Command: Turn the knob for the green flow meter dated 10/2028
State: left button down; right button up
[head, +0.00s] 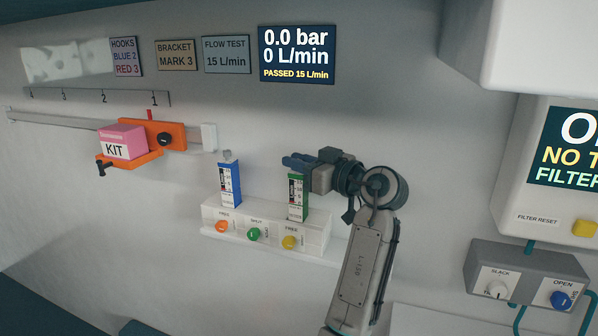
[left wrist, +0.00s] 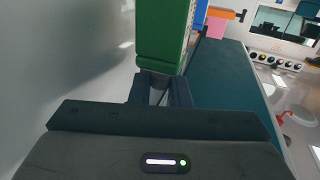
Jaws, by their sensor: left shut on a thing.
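The green flow meter (head: 298,196) stands upright at the right end of a white block (head: 262,240) on the wall. Its date is too small to read. A blue flow meter (head: 229,184) stands at its left with a small grey knob (head: 225,156) on top. My left gripper (head: 298,160) is at the top of the green meter, its fingers shut on the top knob, which they mostly hide. In the left wrist view, the fingers (left wrist: 161,92) close on a pale piece at the end of the green body (left wrist: 162,38). My right gripper is not in view.
An orange bracket with a pink KIT box (head: 123,142) hangs on the rail at left. The display (head: 297,54) reads 0.0 bar, 0 L/min. A grey control box (head: 525,278) is at right.

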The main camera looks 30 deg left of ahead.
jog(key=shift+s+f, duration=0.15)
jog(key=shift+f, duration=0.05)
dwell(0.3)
pick_arm(q)
jog(key=c, duration=1.4)
grip_release()
jog(key=shift+a+f, duration=0.1)
